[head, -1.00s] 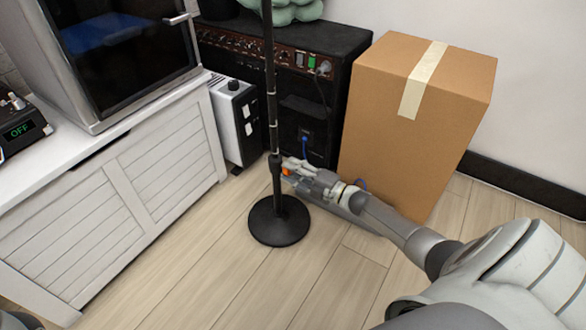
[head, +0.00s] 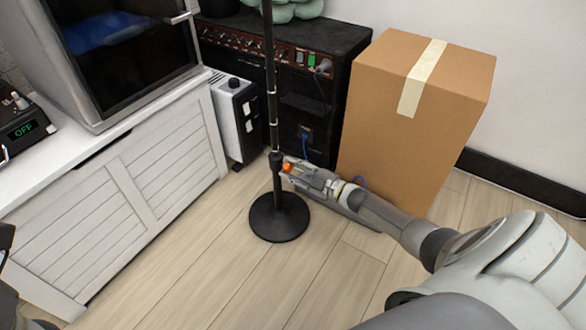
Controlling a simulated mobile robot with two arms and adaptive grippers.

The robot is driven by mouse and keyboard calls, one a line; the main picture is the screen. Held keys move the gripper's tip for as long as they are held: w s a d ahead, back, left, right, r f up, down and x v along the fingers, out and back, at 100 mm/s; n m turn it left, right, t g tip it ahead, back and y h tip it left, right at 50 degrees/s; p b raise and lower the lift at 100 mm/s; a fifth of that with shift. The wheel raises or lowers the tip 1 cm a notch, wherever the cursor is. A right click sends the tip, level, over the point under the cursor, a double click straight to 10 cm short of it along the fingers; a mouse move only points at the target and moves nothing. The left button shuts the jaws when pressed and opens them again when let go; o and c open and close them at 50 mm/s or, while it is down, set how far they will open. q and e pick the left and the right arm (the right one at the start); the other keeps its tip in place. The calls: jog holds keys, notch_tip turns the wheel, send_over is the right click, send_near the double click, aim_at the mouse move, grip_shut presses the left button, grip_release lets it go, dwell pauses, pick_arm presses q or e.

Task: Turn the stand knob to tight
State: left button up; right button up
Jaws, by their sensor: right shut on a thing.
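The black stand (head: 270,90) rises upright from a round base (head: 279,222) on the floor. An orange knob (head: 287,167) sits on the right side of the stand's collar, low on the pole. My right gripper (head: 291,168) reaches in from the right and is shut on the knob, whose orange part shows between the fingers. The fingers hide part of the knob, and I cannot read its setting. Dark parts, probably of my left arm, show at the lower left edge; the left gripper itself is not visible.
A cardboard box (head: 375,130) stands close behind my right forearm. A black amplifier (head: 345,55) and a small white heater (head: 229,105) stand behind the pole. A white cabinet (head: 170,165) is at left. The front floor is clear.

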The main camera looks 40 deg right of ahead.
dwell(0.4)
jog(key=o, duration=1)
jog(key=shift+o, duration=0.2)
jog(key=v, duration=1.2)
